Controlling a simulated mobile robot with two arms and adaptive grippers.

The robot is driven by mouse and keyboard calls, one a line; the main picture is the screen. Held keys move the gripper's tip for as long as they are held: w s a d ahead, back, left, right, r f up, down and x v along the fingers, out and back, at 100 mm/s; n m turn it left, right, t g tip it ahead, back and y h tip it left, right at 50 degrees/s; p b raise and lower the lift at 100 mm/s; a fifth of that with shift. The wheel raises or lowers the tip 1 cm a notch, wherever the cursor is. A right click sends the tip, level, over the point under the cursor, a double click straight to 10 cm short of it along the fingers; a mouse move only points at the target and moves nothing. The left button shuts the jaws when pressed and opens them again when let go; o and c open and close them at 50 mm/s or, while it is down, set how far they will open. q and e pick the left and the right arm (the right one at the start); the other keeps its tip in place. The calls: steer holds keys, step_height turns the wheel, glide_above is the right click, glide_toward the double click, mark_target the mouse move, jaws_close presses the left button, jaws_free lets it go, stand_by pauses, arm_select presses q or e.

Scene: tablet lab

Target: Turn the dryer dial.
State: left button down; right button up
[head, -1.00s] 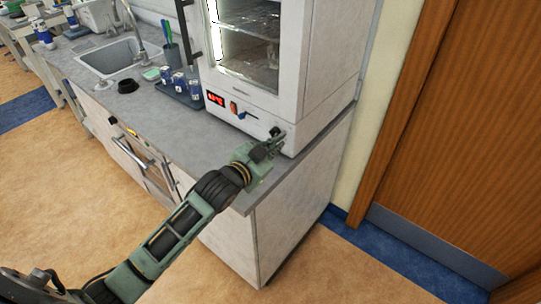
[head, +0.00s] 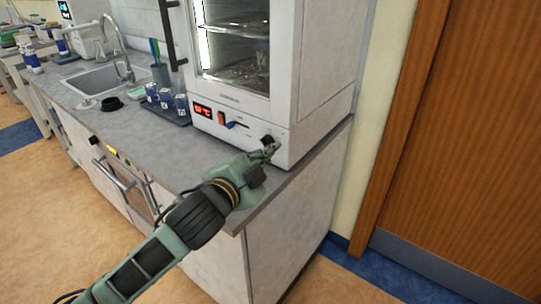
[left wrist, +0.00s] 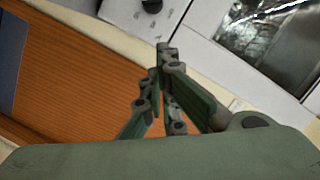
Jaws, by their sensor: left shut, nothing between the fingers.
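The white dryer (head: 228,122) stands on the grey counter, with a red display, an orange switch and a blue lever on its lower front panel. Its black dial (head: 268,141) is at the right end of that panel. The dial also shows at the top of the left wrist view (left wrist: 151,5), cut by the frame edge. My left gripper (head: 270,152) is just in front of the dial, its fingertips close to it. In the left wrist view the fingers (left wrist: 165,52) are shut with nothing between them, and the dial appears apart from the tips. My right gripper is not in view.
A tray of blue-and-white containers (head: 172,107) stands left of the dryer. Further left are a sink (head: 95,80) and faucet. A wooden door (head: 460,130) is at the right. The counter (head: 130,140) in front of the dryer is mostly clear.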

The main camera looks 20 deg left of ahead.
mark_target(266, 142)
arm_select(q)
steer(key=p+x, duration=0.1)
steer(key=x, duration=0.8)
steer(key=shift+w+r+p, duration=0.15)
steer(key=shift+p, duration=0.2)
steer(key=shift+w+a+f, duration=0.35)
steer(key=shift+a+f, duration=0.15)
steer(key=shift+a, duration=0.05)
steer(key=shift+w+a+f, duration=0.35)
steer(key=shift+a+f, duration=0.15)
steer(key=shift+a, duration=0.05)
steer(key=shift+a+f+p, duration=0.25)
steer(key=shift+a+p, duration=0.05)
steer(key=shift+a, duration=0.15)
steer(key=shift+w, duration=0.1)
